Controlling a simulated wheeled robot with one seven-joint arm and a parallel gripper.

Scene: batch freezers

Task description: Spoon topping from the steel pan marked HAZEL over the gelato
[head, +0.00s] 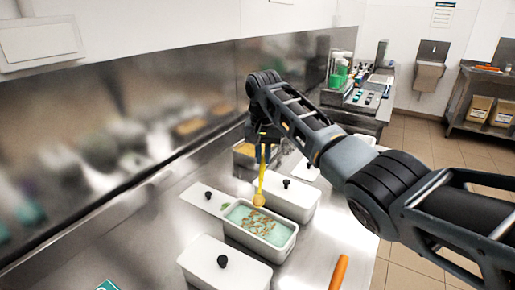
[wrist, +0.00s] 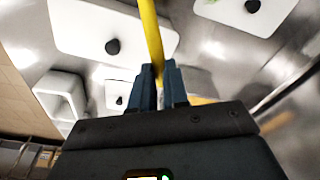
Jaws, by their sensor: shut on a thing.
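My gripper (head: 265,155) is shut on the yellow handle of a spoon (head: 261,183), held upright with its bowl down. The bowl looks tan; I cannot tell whether it holds topping. It appears over the back part of an open white tub of mint-green gelato (head: 281,236), with brown bits scattered on the gelato. A steel pan (head: 238,163) with orange-brown contents stands behind, partly hidden by my gripper; its marking is not readable. In the wrist view the yellow handle (wrist: 150,35) runs up from between my blue fingers (wrist: 160,80).
Lidded white tubs stand on both sides of the gelato, one nearer (head: 200,262) and one farther (head: 305,200). A loose white lid (head: 200,196) lies at the left. An orange-handled tool (head: 339,272) lies front right. A steel wall (head: 150,125) bounds the counter's left.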

